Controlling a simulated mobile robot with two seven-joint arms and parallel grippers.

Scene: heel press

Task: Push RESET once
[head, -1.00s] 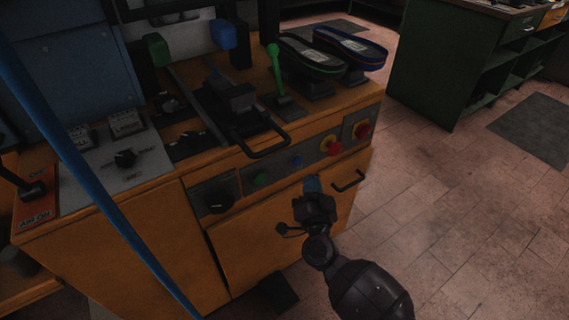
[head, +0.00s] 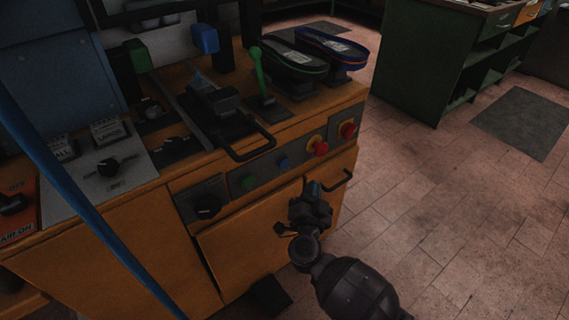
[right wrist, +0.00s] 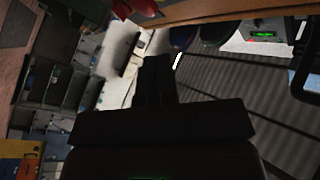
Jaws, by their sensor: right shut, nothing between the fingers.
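My right gripper (head: 313,188) is shut and empty. In the picture it is below and right of the blue button, in front of the lower door, apart from the buttons. Its shut fingers also show in the right wrist view (right wrist: 156,80). My left gripper is out of view.
A black handle (head: 335,186) is close beside my right gripper. A black bar handle (head: 250,150) juts out above the panel. A blue diagonal bar (head: 75,205) crosses the left.

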